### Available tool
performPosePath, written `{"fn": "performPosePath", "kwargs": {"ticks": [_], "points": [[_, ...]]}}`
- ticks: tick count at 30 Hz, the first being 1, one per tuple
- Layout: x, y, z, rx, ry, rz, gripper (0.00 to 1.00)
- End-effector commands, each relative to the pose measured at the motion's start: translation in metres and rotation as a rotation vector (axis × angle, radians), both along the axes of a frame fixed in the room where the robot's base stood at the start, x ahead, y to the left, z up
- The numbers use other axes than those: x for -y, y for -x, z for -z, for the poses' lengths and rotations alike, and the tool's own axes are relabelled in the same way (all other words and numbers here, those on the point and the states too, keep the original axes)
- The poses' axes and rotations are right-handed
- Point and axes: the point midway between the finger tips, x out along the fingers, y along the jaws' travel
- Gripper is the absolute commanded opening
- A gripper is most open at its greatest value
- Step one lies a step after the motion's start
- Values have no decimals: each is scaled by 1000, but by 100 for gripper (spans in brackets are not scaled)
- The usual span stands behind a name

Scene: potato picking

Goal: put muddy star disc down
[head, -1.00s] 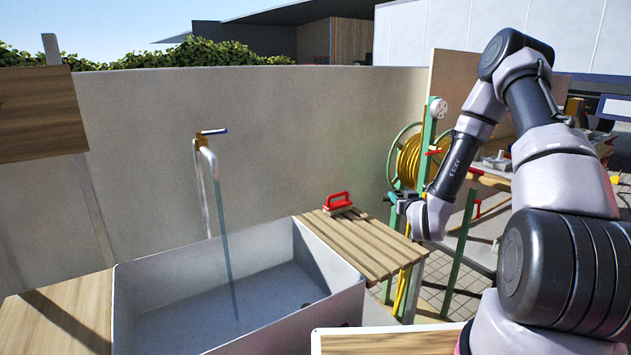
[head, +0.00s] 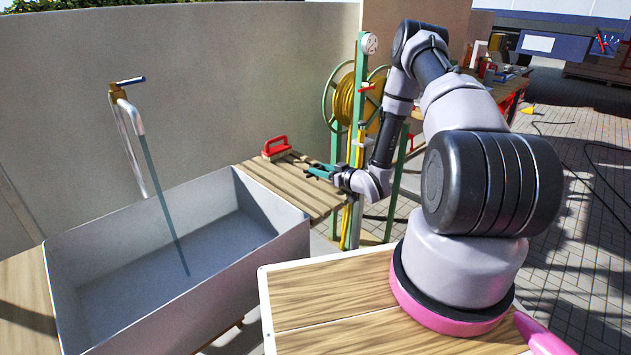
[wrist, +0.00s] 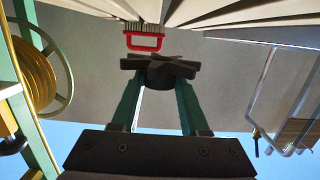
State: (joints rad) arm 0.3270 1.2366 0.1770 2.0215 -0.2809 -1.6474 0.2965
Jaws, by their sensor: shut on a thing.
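A dark, star-shaped disc (wrist: 160,70) shows in the wrist view between the fingertips of my gripper (wrist: 160,92). The two green fingers are shut on it. In the head view my gripper (head: 317,171) is over the right part of the slatted wooden board (head: 285,182), to the right of the red brush. The disc is too small to make out there. I cannot tell from these views how high it is above the slats, or how muddy it is.
A red-handled brush (head: 275,148) sits at the board's back edge. A grey sink (head: 95,255) with a running tap (head: 128,115) is to the left. A green stand with a yellow hose reel (head: 345,98) stands just behind my gripper. The board's slats look otherwise clear.

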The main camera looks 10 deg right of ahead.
Motion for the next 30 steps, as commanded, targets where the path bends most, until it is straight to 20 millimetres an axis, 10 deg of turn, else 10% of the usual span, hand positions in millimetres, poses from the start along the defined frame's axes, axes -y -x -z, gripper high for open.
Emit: {"fn": "performPosePath", "kwargs": {"ticks": [12, 24, 25, 27, 30], "points": [[0, 0, 48, 0, 0, 1, 0], [1, -1, 53, 1, 0, 3, 0], [1, -1, 53, 1, 0, 3, 56], [1, -1, 53, 1, 0, 3, 74], [1, -1, 53, 1, 0, 3, 74]]}}
